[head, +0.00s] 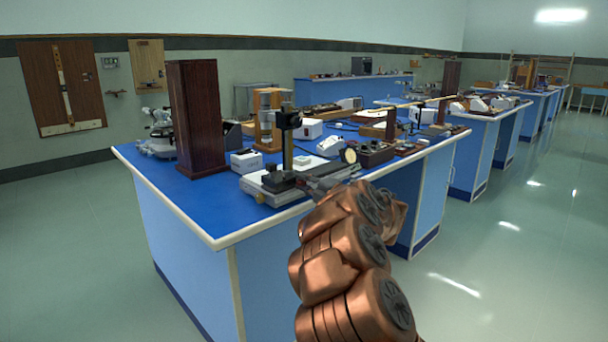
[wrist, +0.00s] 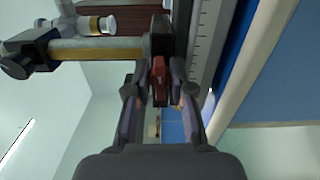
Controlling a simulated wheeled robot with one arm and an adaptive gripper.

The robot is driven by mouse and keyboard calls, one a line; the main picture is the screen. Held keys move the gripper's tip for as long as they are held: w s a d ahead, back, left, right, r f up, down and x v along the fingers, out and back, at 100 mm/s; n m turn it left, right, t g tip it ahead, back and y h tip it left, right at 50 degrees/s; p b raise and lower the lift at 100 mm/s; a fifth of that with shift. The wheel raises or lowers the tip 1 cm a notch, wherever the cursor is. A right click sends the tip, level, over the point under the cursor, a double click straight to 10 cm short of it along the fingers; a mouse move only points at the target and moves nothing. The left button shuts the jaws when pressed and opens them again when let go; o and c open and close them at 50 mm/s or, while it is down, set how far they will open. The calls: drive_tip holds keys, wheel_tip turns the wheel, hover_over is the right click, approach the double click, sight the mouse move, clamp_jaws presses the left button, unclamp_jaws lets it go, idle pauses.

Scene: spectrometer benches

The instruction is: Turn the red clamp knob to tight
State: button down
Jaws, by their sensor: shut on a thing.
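The red clamp knob (wrist: 159,82) shows in the wrist view, between the two fingers of my gripper (wrist: 160,88). My gripper is shut on it, with one finger on each side. In the head view my gripper (head: 318,186) reaches to the instrument with the black rail (head: 318,171) at the bench's front edge. The knob cannot be made out in the head view. I cannot tell from these frames how far the knob is turned.
A black upright post (head: 287,150) rises from the instrument close to my gripper. A tall dark wooden box (head: 196,118) stands on the blue bench (head: 150,158) to the left. Several small instruments crowd the bench behind. The floor (head: 510,235) at the right is clear.

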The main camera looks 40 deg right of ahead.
drive_tip(key=shift+m+p, duration=0.3)
drive_tip(key=shift+m, duration=0.1)
drive_tip(key=c, duration=1)
unclamp_jaws()
drive_tip(key=s, duration=1.2)
drive_tip(key=shift+a, duration=0.15)
drive_tip(key=shift+w+r, duration=0.1)
